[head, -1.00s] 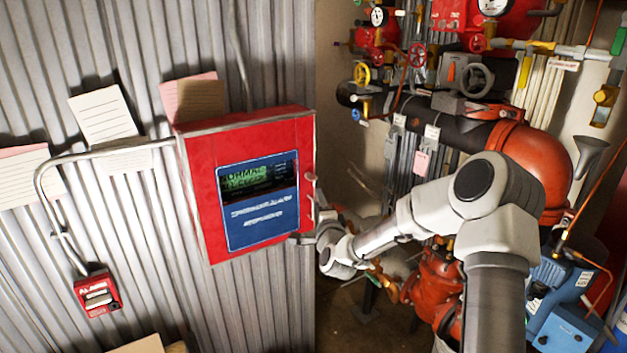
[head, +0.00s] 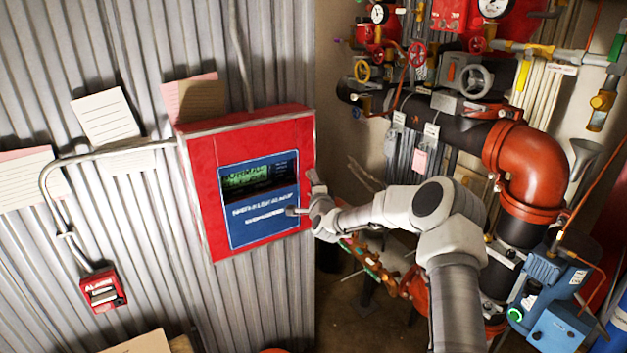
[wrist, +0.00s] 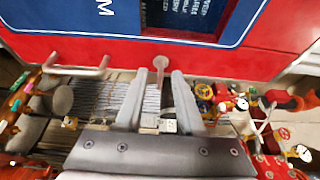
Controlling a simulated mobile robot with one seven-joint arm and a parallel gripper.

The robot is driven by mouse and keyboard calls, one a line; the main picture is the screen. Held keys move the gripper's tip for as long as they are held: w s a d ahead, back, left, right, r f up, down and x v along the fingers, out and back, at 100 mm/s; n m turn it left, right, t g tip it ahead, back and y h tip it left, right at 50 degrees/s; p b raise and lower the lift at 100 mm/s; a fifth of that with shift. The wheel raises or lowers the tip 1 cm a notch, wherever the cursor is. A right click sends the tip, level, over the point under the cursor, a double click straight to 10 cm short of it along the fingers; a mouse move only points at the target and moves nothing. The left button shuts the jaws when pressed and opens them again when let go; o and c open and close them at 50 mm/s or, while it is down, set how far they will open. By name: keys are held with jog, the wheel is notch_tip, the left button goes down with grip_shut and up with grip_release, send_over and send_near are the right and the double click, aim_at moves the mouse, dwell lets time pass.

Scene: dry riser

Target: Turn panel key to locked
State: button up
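The red panel (head: 205,185) hangs on the corrugated wall, with a green-lit screen (head: 246,177) and a blue face. My gripper (head: 303,195) is at its right edge in the head view, fingers spread. In the wrist view my open gripper (wrist: 158,82) points at the panel's red side. A small pale round-headed stem, which looks like the key (wrist: 160,65), stands out from that side, just ahead of and between the fingertips. I see no clear contact. The key's lock marks are not readable, and my gripper hides the key in the head view.
A U-shaped handle (wrist: 78,68) sticks out left of the key in the wrist view. Red and black pipework (head: 530,165) with valves fills the right side. A small red alarm box (head: 102,290) is on the wall at lower left.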

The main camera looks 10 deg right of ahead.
grip_shut()
jog(key=shift+f+b, duration=0.2)
jog(key=shift+b, duration=0.55)
jog(key=n+t+y+b, duration=0.1)
jog(key=n+y+b, duration=0.1)
jog(key=n+b, duration=0.5)
jog(key=n+t+y+b, duration=0.1)
jog(key=n+y+b, duration=0.2)
jog(key=n+b, duration=0.4)
jog(key=d+n+y+b, duration=0.1)
jog(key=n+y+b, duration=0.2)
jog(key=n+b, duration=0.5)
jog(key=shift+w+f+t+b, duration=0.2)
jog(key=shift+f+t+b, duration=0.15)
jog(key=shift+b, duration=3.65)
jog(key=shift+r+n+y, duration=0.1)
jog(key=shift+n+y, duration=0.3)
